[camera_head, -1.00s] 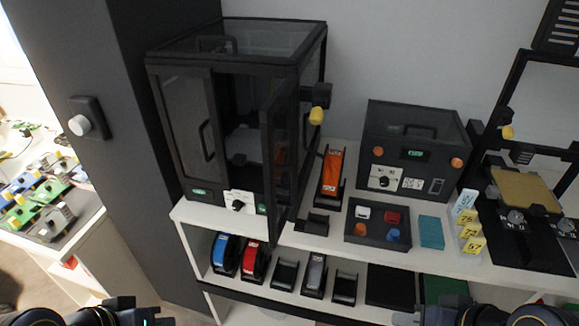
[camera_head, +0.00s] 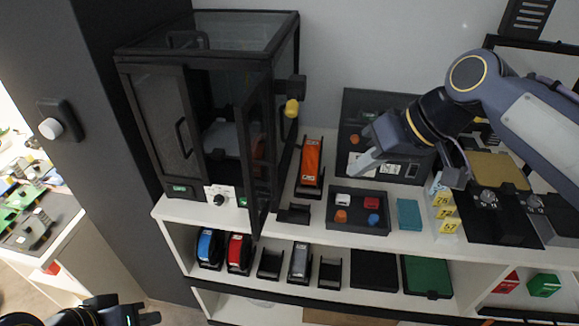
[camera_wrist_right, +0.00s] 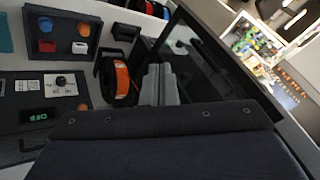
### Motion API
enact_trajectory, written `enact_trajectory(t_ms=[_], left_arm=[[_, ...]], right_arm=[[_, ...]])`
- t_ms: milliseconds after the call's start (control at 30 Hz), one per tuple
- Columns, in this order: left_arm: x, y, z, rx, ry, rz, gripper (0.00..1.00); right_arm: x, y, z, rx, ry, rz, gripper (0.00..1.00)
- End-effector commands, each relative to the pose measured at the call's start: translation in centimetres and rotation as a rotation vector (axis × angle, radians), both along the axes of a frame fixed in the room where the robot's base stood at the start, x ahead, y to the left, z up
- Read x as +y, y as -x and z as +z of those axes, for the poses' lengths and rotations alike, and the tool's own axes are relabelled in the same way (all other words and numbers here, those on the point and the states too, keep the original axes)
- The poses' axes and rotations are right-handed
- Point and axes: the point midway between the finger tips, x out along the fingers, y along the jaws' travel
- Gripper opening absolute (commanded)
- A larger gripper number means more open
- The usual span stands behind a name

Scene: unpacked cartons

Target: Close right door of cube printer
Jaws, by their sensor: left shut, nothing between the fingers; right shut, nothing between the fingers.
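The cube printer (camera_head: 205,50) is a black-framed box with glass panels on the left of the white shelf. Its left door (camera_head: 163,125) is shut. Its right door (camera_head: 257,165) stands open, swung out toward me over the shelf's front edge. My right gripper (camera_head: 362,165) is shut and empty, to the right of the open door and apart from it, in front of the small dark box. Its shut fingers show in the right wrist view (camera_wrist_right: 161,84), with a dark glass panel just beyond them. My left gripper (camera_head: 148,318) is low at the bottom left, only partly in view.
An orange spool in a holder (camera_head: 310,165) stands between the door and my right gripper. A dark tray (camera_head: 343,220) with small coloured parts lies below the gripper. The dark box (camera_head: 360,110) is behind it. Several spools and holders fill the lower shelf.

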Motion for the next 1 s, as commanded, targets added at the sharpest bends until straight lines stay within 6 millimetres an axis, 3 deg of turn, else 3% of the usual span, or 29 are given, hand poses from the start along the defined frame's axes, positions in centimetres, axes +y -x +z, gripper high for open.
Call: enact_trajectory(t_ms=[100,267,467,800,1000], left_arm=[[0.0,0.0,0.3,0.0,0.0,0.0,0.0],[0.0,0.0,0.4,0.0,0.0,0.0,0.0],[0.0,0.0,0.6,0.0,0.0,0.0,0.0],[0.0,0.0,1.4,0.0,0.0,0.0,0.0],[0.0,0.0,2.6,0.0,0.0,0.0,0.0]], right_arm=[[1.6,-2.6,2.0,-0.001,-0.021,0.076,0.0],[2.5,-3.7,2.5,-0.003,-0.03,0.112,0.0],[3.9,-4.2,0.4,-0.001,-0.03,0.112,0.0],[7.9,-5.9,-5.3,0.0,-0.03,0.112,0.0],[10.7,-5.1,-5.0,-0.004,-0.03,0.111,0.0]])
